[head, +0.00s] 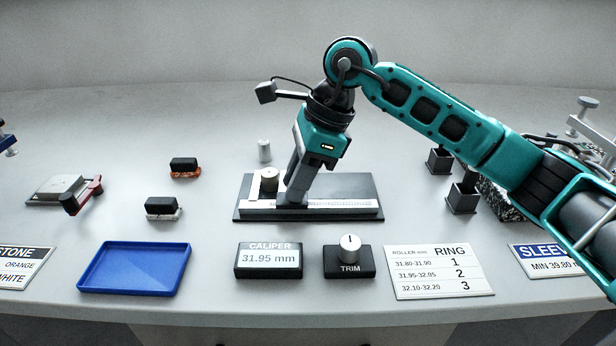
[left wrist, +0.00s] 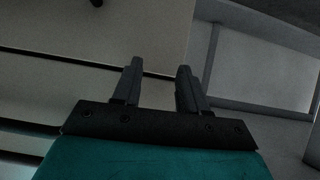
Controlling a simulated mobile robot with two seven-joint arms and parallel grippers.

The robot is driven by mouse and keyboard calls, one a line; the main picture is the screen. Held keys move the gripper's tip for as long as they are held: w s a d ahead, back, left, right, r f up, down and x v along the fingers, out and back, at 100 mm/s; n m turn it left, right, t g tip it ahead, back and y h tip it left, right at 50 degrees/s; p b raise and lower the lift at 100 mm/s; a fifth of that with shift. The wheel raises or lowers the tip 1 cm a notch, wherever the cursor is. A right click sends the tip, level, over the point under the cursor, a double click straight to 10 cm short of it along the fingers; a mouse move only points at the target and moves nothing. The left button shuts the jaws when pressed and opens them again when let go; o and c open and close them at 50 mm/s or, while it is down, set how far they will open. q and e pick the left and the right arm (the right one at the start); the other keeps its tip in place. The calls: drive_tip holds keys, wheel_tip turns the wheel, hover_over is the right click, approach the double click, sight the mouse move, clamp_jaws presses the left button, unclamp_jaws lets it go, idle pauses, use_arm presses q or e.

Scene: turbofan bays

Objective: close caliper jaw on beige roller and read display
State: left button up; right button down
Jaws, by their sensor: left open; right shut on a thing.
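The beige roller (head: 269,179) stands upright on the caliper base (head: 350,187), at its left end. The caliper has a white scale along its front edge. My right gripper (head: 292,198) reaches down onto the caliper just right of the roller, shut on the caliper's sliding jaw, which its fingers mostly hide. I cannot tell whether the jaw touches the roller. The caliper display (head: 268,259) reads 31.95 mm. My left gripper (left wrist: 155,85) is open and empty in the left wrist view, away from the table items; it does not show in the head view.
A TRIM knob (head: 349,250) stands right of the display, beside a roller-to-ring chart (head: 440,270). A blue tray (head: 135,268) lies at front left. Two black-topped blocks (head: 163,207) and a small grey cylinder (head: 264,150) stand nearby. Dark posts (head: 462,196) stand at right.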

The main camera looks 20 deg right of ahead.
drive_tip(key=c, duration=0.9)
unclamp_jaws()
drive_tip(key=p+v, duration=0.1)
drive_tip(key=v, duration=1.2)
drive_tip(key=shift+d+p, duration=0.1)
drive_tip(key=shift+p, duration=0.2)
